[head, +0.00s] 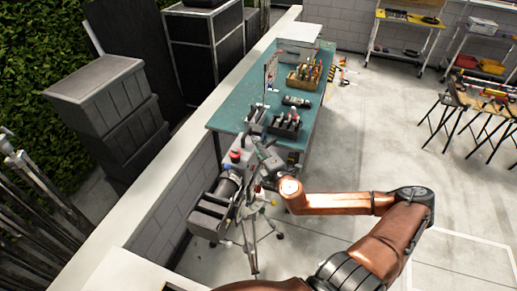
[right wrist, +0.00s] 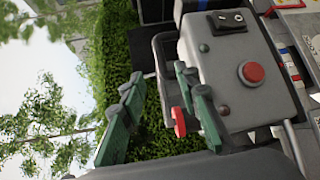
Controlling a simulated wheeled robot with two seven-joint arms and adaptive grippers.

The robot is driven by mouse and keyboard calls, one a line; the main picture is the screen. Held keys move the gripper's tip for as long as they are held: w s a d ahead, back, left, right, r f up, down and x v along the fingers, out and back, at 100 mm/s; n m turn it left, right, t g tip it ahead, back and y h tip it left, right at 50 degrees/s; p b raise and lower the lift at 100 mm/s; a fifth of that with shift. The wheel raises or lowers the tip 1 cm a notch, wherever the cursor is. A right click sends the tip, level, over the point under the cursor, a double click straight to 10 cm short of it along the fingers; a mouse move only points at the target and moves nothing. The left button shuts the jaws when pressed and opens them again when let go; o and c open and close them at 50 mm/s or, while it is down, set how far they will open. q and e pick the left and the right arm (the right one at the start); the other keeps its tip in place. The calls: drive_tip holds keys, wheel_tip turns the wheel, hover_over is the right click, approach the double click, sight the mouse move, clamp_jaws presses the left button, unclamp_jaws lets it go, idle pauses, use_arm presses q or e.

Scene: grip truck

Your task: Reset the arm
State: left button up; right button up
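My right arm comes in from the lower right of the head view, and its gripper (head: 262,155) is beside a grey machine (head: 210,215) on a stand, near the teal table's front end. In the right wrist view my right gripper (right wrist: 160,80) has its two green fingers apart, with nothing held between them. I cannot tell whether a finger touches the box. My left gripper is not in view.
A teal table (head: 240,105) holds a wooden tool box (head: 305,75) and a dark rack (head: 286,125). A low wall (head: 150,200) runs along the left, with stacked grey bins (head: 110,100) beyond it. The concrete floor (head: 380,140) to the right is largely clear.

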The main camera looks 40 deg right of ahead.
idle(0.5)
